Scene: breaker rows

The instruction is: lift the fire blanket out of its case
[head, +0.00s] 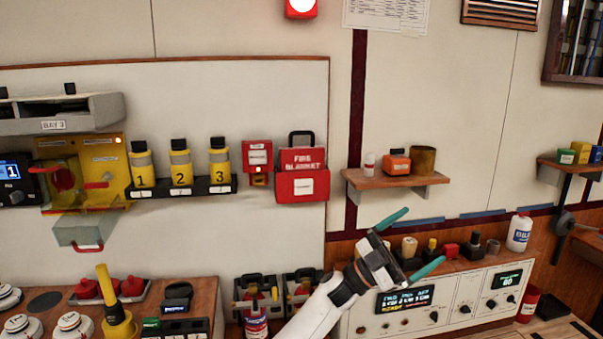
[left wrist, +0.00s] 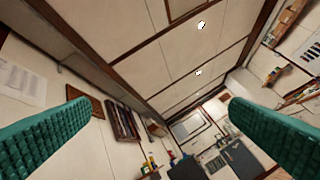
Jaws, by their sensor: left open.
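The fire blanket (head: 302,160) is a red pack with white lettering and a dark handle on top. It sits upright in its red case (head: 300,190) on the wall panel, right of a small red box. My left gripper (head: 411,244) has green fingers spread apart and empty. In the head view it is to the right of and lower than the case, in front of the lower wall and a white control panel. In the left wrist view the open fingers (left wrist: 165,125) frame the ceiling and far room; the blanket is not seen there. My right gripper is not in view.
A wooden shelf (head: 395,180) with an orange box and cups projects right of the case. Three numbered yellow canisters (head: 180,165) stand to its left. The white control panel (head: 430,300) is below. The wall directly under the case is bare.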

